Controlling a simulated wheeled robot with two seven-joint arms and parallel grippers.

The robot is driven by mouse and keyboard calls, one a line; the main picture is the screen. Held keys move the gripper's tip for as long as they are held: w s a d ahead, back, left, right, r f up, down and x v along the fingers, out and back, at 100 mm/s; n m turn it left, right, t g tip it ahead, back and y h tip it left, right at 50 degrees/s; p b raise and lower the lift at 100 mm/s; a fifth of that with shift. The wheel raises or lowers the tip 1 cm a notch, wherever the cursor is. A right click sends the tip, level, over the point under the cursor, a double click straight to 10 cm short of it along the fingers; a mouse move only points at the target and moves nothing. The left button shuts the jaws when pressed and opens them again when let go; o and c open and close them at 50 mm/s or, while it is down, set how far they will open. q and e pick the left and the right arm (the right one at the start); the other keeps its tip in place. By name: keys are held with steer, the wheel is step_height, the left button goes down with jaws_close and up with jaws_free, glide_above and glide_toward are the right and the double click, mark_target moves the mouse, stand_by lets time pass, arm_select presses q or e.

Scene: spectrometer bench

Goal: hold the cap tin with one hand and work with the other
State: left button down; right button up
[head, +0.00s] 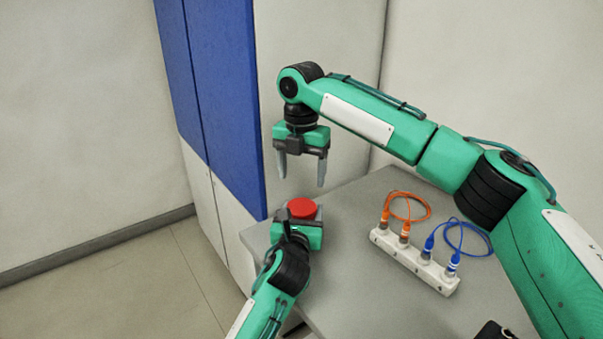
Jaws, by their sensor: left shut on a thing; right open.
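The cap tin (302,208) shows as a round red top near the left corner of the grey bench. My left gripper (297,222) is shut on it from the front, and its body hides the tin's lower part. My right gripper (302,178) hangs above the tin with its fingers pointing down. It is open and empty, with a clear gap between its fingertips and the red top.
A white strip (415,262) on the bench bears plugs with an orange cable (411,206) and a blue cable (468,239). A black object (494,331) lies at the bench's front edge. A blue and white cabinet (225,100) stands behind left. The bench's front middle is bare.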

mark_target(301, 206)
steer(key=m, duration=0.4)
steer(key=shift+m, duration=0.4)
steer(key=m, duration=2.1)
steer(key=shift+m, duration=0.3)
steer(key=m, duration=0.4)
steer(key=shift+m, duration=0.4)
steer(key=m, duration=0.4)
steer(key=shift+m, duration=0.3)
steer(key=m, duration=0.6)
steer(key=shift+f, duration=4)
steer(key=c, duration=0.9)
